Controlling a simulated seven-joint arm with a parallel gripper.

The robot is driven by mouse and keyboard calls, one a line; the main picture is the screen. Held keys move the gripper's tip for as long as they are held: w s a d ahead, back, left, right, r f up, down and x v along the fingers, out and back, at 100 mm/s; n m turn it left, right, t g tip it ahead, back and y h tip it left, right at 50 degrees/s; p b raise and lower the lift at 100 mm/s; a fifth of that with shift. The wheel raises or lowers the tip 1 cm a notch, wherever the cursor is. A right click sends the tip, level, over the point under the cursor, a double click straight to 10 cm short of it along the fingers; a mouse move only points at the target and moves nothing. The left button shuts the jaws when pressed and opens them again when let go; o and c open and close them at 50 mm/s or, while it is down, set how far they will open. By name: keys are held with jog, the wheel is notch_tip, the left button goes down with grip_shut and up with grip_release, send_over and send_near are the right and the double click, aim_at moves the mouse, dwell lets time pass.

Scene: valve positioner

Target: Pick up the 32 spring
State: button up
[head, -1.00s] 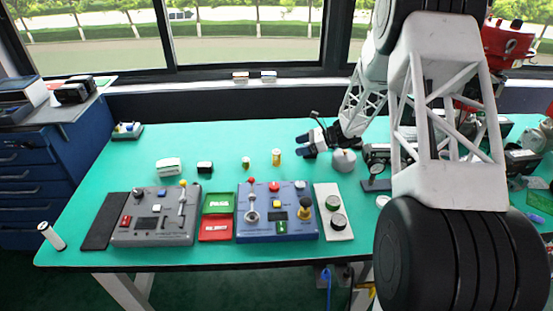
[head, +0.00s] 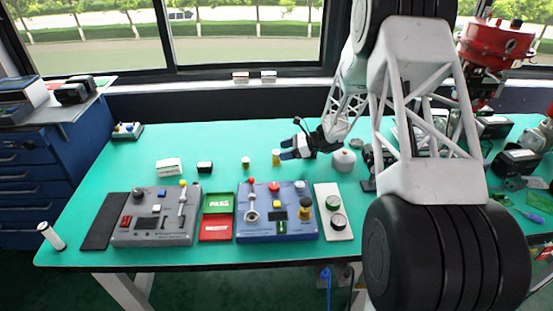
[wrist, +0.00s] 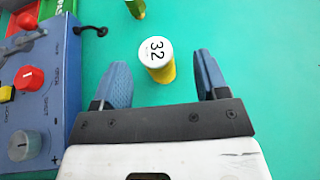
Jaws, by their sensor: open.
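The 32 spring is a yellow cylinder with a white top marked "32" (wrist: 157,53). It stands upright on the green table, and in the head view the yellow cylinder (head: 276,158) is just left of my fingers. My gripper (wrist: 165,80) is open, with one blue finger on each side of the spring in the wrist view. The spring sits between and slightly beyond the fingertips, with gaps on both sides. In the head view my gripper (head: 284,149) points left, close to the spring.
A shorter yellow-green cylinder (head: 245,162) stands left of the spring. A blue control box (head: 277,226) with knobs is nearer the front, and its edge shows left of my fingers in the wrist view.

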aim_at(272, 164)
jog(key=shift+a+f, duration=0.1)
jog(key=shift+a, duration=0.1)
jog(key=shift+x, duration=2.6)
jog(key=shift+s, duration=0.2)
jog(key=c, duration=1.1)
jog(key=shift+o, duration=0.2)
jog(key=shift+r, duration=5.05)
